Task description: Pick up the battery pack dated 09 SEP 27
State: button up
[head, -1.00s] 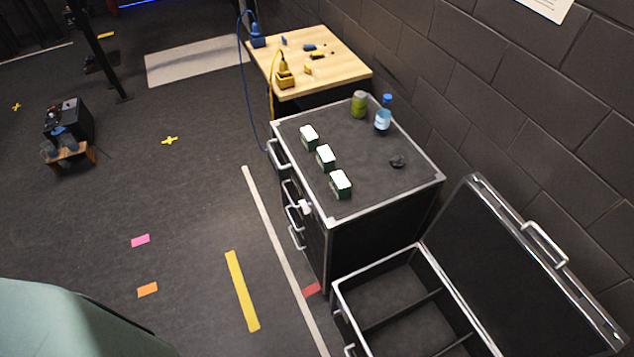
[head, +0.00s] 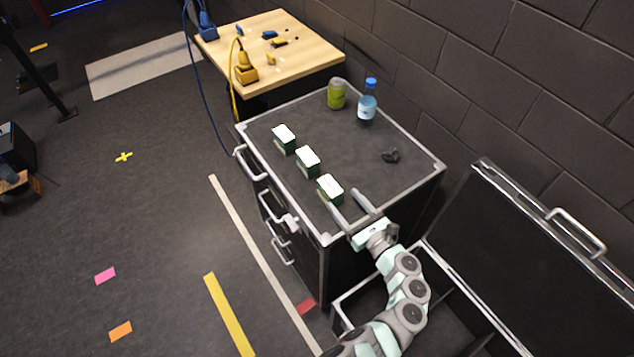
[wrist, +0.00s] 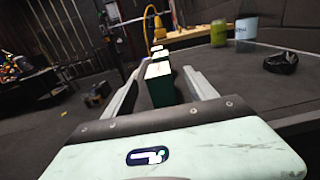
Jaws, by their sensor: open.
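Three dark green battery packs with white tops stand in a row on the black case top (head: 345,120): a far one (head: 284,139), a middle one (head: 307,161) and a near one (head: 329,189). Dates on them are too small to read. My gripper (head: 346,197) is open at the near corner of the case top, its fingers pointing toward the row. One finger is close to the near pack; I cannot tell if they touch. In the wrist view the near pack (wrist: 160,88) shows between the spread fingers, with the others lined up behind it.
A green can (head: 337,94) and a blue-capped bottle (head: 367,103) stand at the back of the case top. A small black crumpled object (head: 390,155) lies to the right. An open case (head: 520,240) stands at the right, and a wooden table (head: 270,50) behind.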

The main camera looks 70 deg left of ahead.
aim_at(323, 178)
jog(key=shift+s+a, duration=0.1)
jog(key=shift+a, duration=0.25)
jog(key=a, duration=0.3)
jog(key=s+a, duration=0.1)
jog(key=shift+a+f+b, duration=0.1)
jog(key=shift+a+b, duration=0.2)
jog(key=shift+a, duration=0.1)
jog(key=a, duration=0.2)
jog(key=s+a+b, duration=0.1)
jog(key=a, duration=0.1)
jog(key=shift+s+a+f, duration=0.1)
jog(key=shift+f, duration=0.2)
jog(key=shift+a, duration=0.3)
jog(key=shift+r, duration=0.1)
grip_shut()
